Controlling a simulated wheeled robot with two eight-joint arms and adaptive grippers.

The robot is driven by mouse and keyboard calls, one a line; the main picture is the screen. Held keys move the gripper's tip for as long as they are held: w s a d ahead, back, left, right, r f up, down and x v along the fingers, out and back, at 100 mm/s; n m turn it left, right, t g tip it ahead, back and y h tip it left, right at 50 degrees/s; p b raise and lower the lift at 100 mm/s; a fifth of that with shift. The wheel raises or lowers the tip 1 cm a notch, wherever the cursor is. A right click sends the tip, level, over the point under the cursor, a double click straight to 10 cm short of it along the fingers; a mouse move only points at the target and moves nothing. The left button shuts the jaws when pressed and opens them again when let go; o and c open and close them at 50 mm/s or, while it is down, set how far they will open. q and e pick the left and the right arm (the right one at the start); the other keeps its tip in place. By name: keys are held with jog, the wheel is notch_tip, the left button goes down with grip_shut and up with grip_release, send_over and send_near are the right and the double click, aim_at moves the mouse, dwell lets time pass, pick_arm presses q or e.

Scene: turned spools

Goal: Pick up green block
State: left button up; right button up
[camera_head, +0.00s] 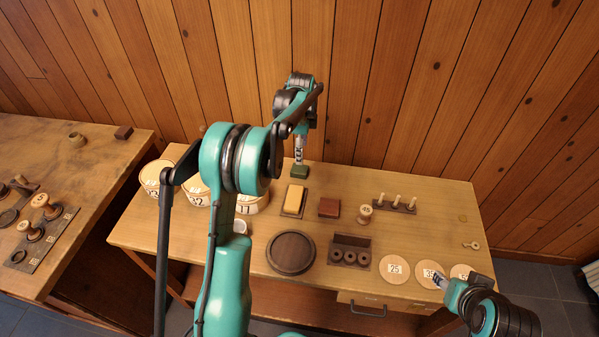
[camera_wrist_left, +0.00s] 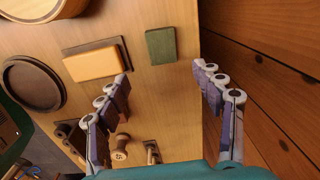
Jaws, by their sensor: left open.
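The green block (camera_head: 299,173) lies on the light wooden table near its back edge, by the plank wall. My left gripper (camera_head: 299,155) is above it in the head view, pointing down. In the left wrist view the green block (camera_wrist_left: 161,45) lies flat beyond the fingertips. My left gripper (camera_wrist_left: 161,76) is open there, with nothing between its fingers; the block looks apart from both. My right gripper (camera_head: 440,281) is at the lower right, over a round disc marked 35 (camera_head: 428,271); its jaws are too small to read.
A yellow block (camera_head: 295,199) on a dark tray and a red-brown block (camera_head: 329,208) lie in front. A spool (camera_head: 365,213), a peg rack (camera_head: 395,207), a round dark tray (camera_head: 290,253) and a ring holder (camera_head: 350,256) stand nearby. The wall is close behind.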

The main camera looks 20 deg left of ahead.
aim_at(300, 169)
pick_arm(q)
jog(key=shift+w+a+f+m, duration=0.15)
jog(key=shift+w+a+f, duration=0.05)
jog(key=shift+f, duration=0.3)
jog(key=shift+w+a+f+m, duration=0.15)
jog(key=shift+w+a+f, duration=0.05)
jog(key=shift+f, duration=0.3)
notch_tip(300, 169, down, 3)
jog(key=shift+r+b, duration=0.1)
jog(key=shift+b, duration=0.45)
notch_tip(300, 169, down, 5)
jog(key=shift+s+a+f+b, duration=0.1)
jog(key=shift+a+b, duration=0.05)
jog(key=shift+b, duration=1.05)
jog(key=shift+c, duration=1.2)
jog(key=c, duration=0.9)
